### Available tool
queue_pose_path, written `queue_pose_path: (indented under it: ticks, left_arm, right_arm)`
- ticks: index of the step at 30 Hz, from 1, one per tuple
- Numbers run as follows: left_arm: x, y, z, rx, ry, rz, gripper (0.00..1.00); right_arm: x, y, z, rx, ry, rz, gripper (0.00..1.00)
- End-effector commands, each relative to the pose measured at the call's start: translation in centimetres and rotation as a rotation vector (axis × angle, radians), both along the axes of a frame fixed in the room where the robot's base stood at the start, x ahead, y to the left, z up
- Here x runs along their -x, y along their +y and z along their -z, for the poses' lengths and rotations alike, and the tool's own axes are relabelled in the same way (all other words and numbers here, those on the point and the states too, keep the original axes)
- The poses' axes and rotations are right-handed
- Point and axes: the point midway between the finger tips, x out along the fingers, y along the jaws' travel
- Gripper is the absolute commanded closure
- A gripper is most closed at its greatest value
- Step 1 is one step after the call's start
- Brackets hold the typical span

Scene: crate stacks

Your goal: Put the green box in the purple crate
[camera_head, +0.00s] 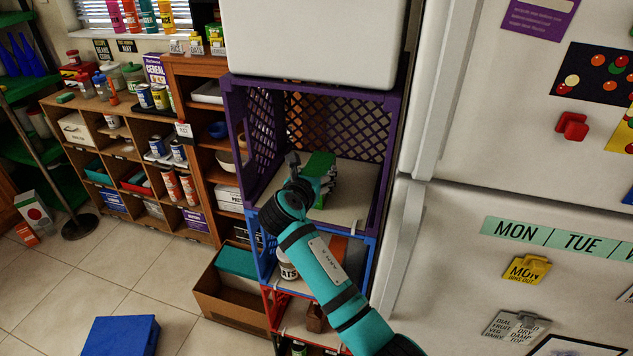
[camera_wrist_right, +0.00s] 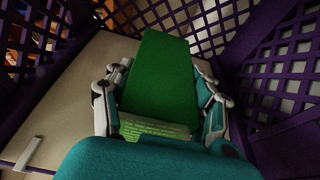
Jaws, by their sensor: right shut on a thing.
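The purple crate (camera_head: 390,132) lies on its side at the top of a stack, its open side facing me. My right gripper (camera_head: 312,182) reaches into it. The gripper is shut on the green box (camera_head: 319,164), with one finger on each side. In the right wrist view the green box (camera_wrist_right: 160,75) stands between the fingers of my right gripper (camera_wrist_right: 160,105), with the lattice walls of the purple crate (camera_wrist_right: 290,50) around it. Whether the box touches the crate's floor is hard to tell. My left gripper is not in view.
A blue crate (camera_head: 369,250) and a red crate (camera_head: 266,300) are stacked below. A white appliance (camera_head: 310,40) sits on top. The fridge (camera_head: 455,130) stands close on the right, wooden shelves (camera_head: 190,75) on the left. A cardboard box (camera_head: 232,303) and blue box (camera_head: 122,336) are on the floor.

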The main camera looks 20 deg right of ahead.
Motion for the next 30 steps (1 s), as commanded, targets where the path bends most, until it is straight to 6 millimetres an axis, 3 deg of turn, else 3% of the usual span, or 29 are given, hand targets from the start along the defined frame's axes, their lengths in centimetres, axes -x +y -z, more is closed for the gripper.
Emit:
queue_pose_path:
  ticks: [6, 7, 12, 22, 30]
  left_arm:
    - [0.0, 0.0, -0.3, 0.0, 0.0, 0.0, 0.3]
    - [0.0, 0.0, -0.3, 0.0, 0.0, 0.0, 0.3]
    - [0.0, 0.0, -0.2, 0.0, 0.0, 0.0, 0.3]
    - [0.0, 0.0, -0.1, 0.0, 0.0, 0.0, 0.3]
    - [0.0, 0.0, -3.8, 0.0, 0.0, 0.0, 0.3]
  right_arm:
    - [0.0, 0.0, 0.0, 0.001, 0.001, 0.0, 0.92]
    - [0.0, 0.0, 0.1, 0.0, 0.001, 0.0, 0.44]
    - [0.0, 0.0, 0.1, 0.0, 0.001, 0.0, 0.22]
    - [0.0, 0.0, -0.1, -0.001, -0.001, 0.0, 0.2]
    - [2.4, 1.6, -1.7, -0.001, 0.003, -0.002, 0.2]
